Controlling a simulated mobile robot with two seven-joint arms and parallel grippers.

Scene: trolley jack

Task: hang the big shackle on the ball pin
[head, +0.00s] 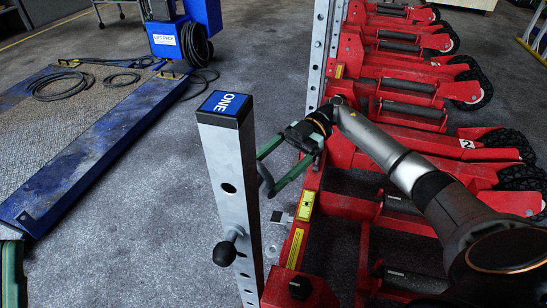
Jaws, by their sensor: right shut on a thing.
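A grey square post (229,175) with a blue "ONE" cap stands upright in the middle of the head view. The ball pin (226,252), with a dark round knob, sticks out of its near left side, low in the view. My right gripper (266,176) comes in from the right, just right of the post and above the pin's height. Its green fingers are shut on a dark curved piece, seemingly the big shackle (265,177), mostly hidden by the fingers and post edge.
Red trolley jacks (410,87) with black wheels stand in a row on the right, close under my right arm. A blue lift platform (95,120) with cables lies on the left. The grey floor (140,250) left of the post is clear.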

